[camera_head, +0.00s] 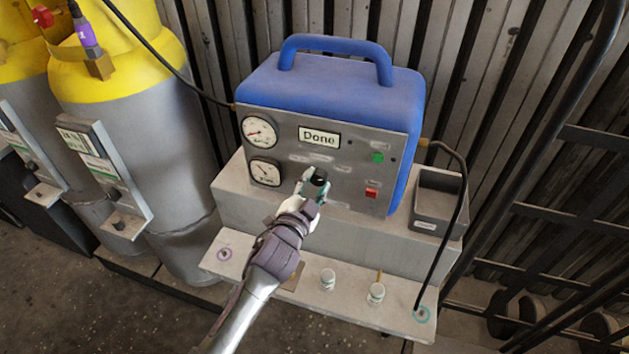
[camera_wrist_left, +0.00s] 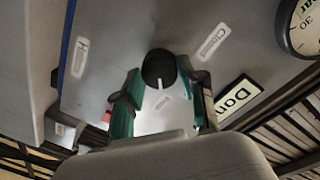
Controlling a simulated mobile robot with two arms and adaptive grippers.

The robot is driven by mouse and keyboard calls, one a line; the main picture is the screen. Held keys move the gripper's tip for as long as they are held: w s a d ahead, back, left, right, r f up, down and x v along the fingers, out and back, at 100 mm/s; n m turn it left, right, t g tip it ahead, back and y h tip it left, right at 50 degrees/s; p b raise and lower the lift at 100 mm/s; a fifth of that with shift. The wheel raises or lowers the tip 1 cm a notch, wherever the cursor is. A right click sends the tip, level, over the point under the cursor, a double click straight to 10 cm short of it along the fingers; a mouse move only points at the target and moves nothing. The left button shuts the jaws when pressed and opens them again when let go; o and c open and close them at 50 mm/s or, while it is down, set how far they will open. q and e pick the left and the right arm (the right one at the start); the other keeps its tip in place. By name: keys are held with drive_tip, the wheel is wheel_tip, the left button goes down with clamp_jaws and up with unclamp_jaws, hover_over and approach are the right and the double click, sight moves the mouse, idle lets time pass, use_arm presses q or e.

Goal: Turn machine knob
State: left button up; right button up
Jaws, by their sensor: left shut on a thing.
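The blue machine (camera_head: 335,88) has a grey front panel with two gauges, a display reading "Done" (camera_head: 319,137), a green button (camera_head: 377,157) and a red button (camera_head: 371,193). The black knob (camera_wrist_left: 159,69) with a white pointer mark shows in the left wrist view, among printed labels. My left gripper (camera_head: 313,182) is at the lower middle of the panel. In the left wrist view its green-padded fingers (camera_wrist_left: 163,92) stand on either side of the knob, shut on it. In the head view the gripper partly hides the knob. My right gripper is not in view.
A grey open bin (camera_head: 438,203) sits right of the machine on the bench. Grey and yellow cylinders (camera_head: 140,130) are at left. A black hose (camera_head: 463,190) runs down at right.

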use_arm(q)
drive_tip(key=shift+m, duration=0.6)
drive_tip(key=o, duration=1.1)
drive_tip(key=shift+o, duration=0.2)
drive_tip(key=shift+s, duration=0.1)
drive_tip(key=v, duration=1.2)
